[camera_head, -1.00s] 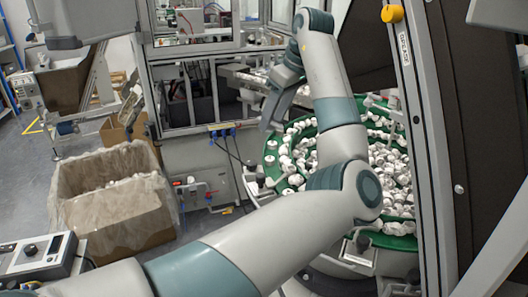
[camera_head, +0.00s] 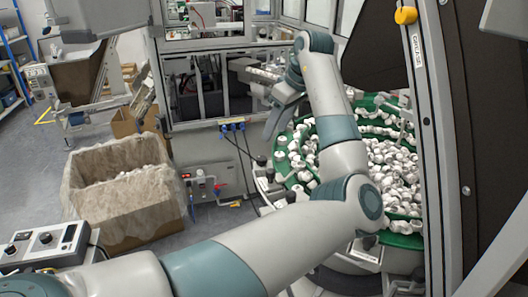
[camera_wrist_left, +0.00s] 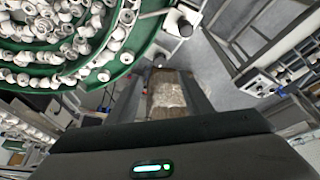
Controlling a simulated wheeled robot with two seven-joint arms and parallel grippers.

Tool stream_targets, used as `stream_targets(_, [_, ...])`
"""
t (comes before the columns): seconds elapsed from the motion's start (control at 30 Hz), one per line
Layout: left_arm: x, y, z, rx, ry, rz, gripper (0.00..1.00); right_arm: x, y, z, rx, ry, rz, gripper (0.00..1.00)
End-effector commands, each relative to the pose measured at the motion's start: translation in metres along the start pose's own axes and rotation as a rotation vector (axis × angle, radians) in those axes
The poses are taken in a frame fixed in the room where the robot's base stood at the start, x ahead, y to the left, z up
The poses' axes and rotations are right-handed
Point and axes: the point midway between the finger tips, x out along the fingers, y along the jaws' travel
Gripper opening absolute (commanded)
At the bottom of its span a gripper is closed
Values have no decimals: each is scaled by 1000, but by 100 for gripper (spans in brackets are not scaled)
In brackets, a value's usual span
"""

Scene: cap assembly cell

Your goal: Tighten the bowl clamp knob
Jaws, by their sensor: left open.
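Dark knobs sit at the outside of the green feeder bowl (camera_head: 283,165): a small knob (camera_head: 262,160) at its left edge and another knob (camera_head: 369,241) at the front. I cannot tell which is the bowl clamp knob. My right gripper is out of view.
White caps (camera_head: 395,175) fill the bowl. My left arm crosses in front of it. A dark panel in a grey frame (camera_head: 432,150) stands close on the right. A lined carton (camera_head: 125,215) stands on the floor at left, and a control box (camera_head: 45,245) is at lower left.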

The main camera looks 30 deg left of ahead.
Motion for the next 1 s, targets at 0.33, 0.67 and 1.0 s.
stream_targets(0.33, [62,-1,-1,-1,-1,-3,46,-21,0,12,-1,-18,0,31])
stream_targets(0.67, [107,0,0,0,-1,-1,46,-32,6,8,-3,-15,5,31])
stream_targets(1.0, [116,0,0,-1,-1,1,46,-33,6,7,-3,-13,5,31])
